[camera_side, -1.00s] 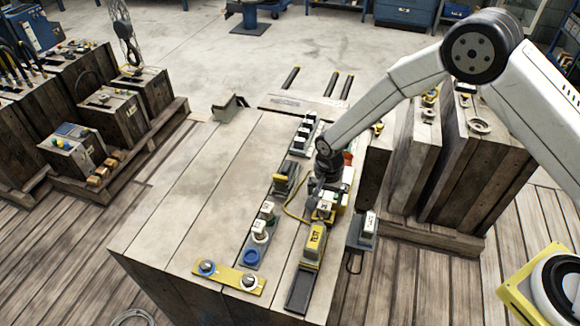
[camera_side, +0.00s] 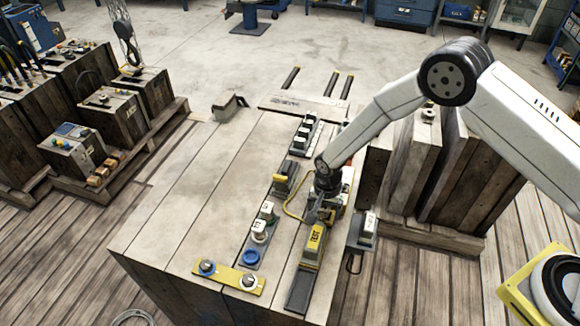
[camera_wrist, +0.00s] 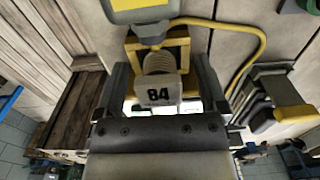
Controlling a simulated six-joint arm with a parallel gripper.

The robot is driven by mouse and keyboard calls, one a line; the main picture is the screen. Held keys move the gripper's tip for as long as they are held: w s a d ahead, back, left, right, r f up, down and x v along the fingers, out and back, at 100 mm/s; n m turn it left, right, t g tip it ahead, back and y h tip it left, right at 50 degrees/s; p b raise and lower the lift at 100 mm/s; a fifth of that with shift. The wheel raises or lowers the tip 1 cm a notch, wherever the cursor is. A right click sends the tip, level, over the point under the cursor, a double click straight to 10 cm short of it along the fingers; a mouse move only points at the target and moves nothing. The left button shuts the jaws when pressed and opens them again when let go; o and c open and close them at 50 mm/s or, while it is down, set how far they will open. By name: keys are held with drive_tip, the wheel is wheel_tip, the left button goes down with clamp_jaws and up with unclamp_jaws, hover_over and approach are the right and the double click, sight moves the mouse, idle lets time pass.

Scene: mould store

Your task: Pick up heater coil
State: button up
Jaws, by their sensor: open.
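A pale ribbed coil (camera_wrist: 158,62) with a white block marked "84" (camera_wrist: 158,94) sits in a yellow bracket (camera_wrist: 180,52) in the wrist view; I take it to be the heater coil. My gripper (camera_wrist: 163,82) is open, with one dark finger on each side of the coil. I cannot tell whether either finger touches it. In the side view my gripper (camera_side: 318,212) is low over the bench, behind the yellow "TEST" block (camera_side: 315,242), and it mostly hides the coil there.
A yellow cable (camera_wrist: 258,45) loops beside the bracket. On the bench (camera_side: 190,220) stand white-topped parts (camera_side: 260,230), a blue ring (camera_side: 251,257) and a yellow strip with knobs (camera_side: 228,277). The bench's left half is clear. Wooden moulds (camera_side: 465,165) stand at the right.

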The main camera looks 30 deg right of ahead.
idle(0.4)
clamp_jaws()
idle(0.4)
drive_tip(key=shift+r, duration=0.75)
drive_tip(key=s+d+r, duration=0.3)
drive_tip(key=s+r, duration=0.8)
drive_tip(key=s, duration=0.2)
drive_tip(key=shift+s+d+r, duration=0.2)
drive_tip(key=shift+s+r, duration=0.05)
drive_tip(key=shift+s, duration=0.05)
